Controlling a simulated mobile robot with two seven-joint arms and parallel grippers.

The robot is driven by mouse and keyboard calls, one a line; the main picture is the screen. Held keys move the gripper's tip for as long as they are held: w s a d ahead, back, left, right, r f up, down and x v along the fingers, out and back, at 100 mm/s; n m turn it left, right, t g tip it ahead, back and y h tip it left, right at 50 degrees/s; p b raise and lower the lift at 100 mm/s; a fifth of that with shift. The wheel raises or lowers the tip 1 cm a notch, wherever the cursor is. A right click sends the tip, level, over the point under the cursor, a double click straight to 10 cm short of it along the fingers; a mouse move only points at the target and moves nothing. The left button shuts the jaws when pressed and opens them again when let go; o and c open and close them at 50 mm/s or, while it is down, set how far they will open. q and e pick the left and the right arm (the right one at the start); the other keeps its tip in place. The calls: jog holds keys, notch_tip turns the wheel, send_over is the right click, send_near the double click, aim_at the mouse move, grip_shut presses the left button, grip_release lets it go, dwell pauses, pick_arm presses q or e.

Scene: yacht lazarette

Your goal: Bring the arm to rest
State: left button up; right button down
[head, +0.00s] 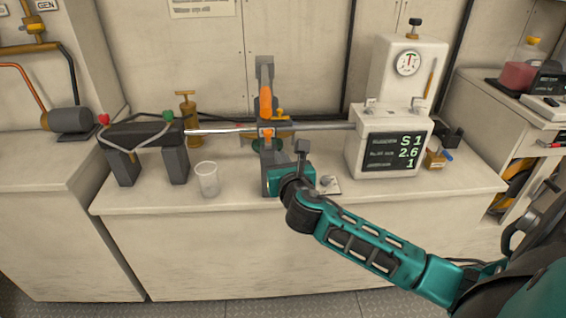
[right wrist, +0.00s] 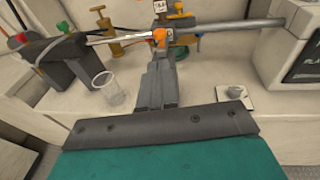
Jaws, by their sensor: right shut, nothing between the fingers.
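My right arm (head: 365,245) comes in from the lower right, teal and dark grey, and reaches over the bench. Its gripper (head: 267,150) is in front of a shaft clamp with an orange handle. In the right wrist view the grey fingers of the gripper (right wrist: 158,68) are together and empty, pointing at the orange part of the clamp. Their tips appear close below the shaft; I cannot tell whether they touch anything. My left gripper is not in view.
A metal shaft (head: 320,127) runs from a dark two-legged block (head: 147,133) to a cream instrument (head: 392,145) with a display and dial. A clear cup (head: 208,180) stands left of my gripper. The front of the bench (head: 200,235) is clear.

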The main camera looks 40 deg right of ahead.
jog(key=shift+s+a+r, duration=0.1)
jog(key=shift+s+a, duration=0.1)
jog(key=shift+s, duration=0.4)
jog(key=s+a+f+m+g+y, duration=0.2)
jog(key=s+a+f+m+y, duration=0.2)
jog(key=s+a+f+m, duration=0.4)
jog(key=s+a+f+m+g+y, duration=0.2)
jog(key=s+a+f+m, duration=0.6)
jog(key=m, duration=1.3)
jog(key=s+f+y, duration=0.2)
jog(key=s+f, duration=0.1)
jog(key=s, duration=0.1)
jog(key=shift+a+f, duration=0.15)
jog(key=shift+f, duration=0.2)
